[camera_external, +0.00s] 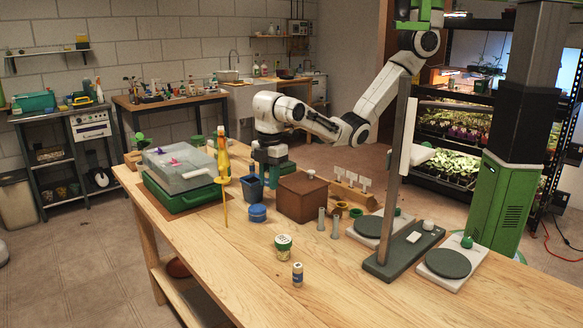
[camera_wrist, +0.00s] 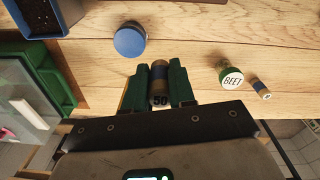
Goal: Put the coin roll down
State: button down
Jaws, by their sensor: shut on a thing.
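The coin roll (camera_wrist: 159,83) is a short tan and dark cylinder with "50" on its end. In the wrist view it sits between the two green fingers of my gripper (camera_wrist: 160,88), which is shut on it. In the external view my gripper (camera_external: 270,172) points down over the wooden table (camera_external: 215,262), between the blue pot (camera_external: 252,187) and the brown box (camera_external: 303,197). I cannot make out the roll in the external view. Whether its lower end touches the table is not clear.
A round blue tub (camera_external: 257,213) stands close by. The green-lidded BEET jar (camera_external: 283,247) and a small banded cylinder (camera_external: 297,274) stand nearer the front. A green and grey case (camera_external: 180,180) is left; scales (camera_external: 450,265) are right. The front left tabletop is clear.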

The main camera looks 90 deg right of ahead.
jog(key=w+d+r+p, duration=0.1)
jog(key=w+d+p, duration=0.15)
jog(key=d, duration=3.95)
jog(key=b, duration=1.5)
send_over(246, 168)
jog(key=s, duration=0.1)
jog(key=shift+n, duration=0.3)
jog(key=f, duration=0.8)
jog(key=shift+s+a+f, duration=0.1)
jog(key=shift+a+f, duration=0.05)
jog(key=shift+a, duration=0.05)
jog(key=shift+w+d+f, duration=0.1)
jog(key=shift+w+f, duration=0.55)
jog(key=shift+f, duration=1.6)
jog(key=shift+f, duration=0.15)
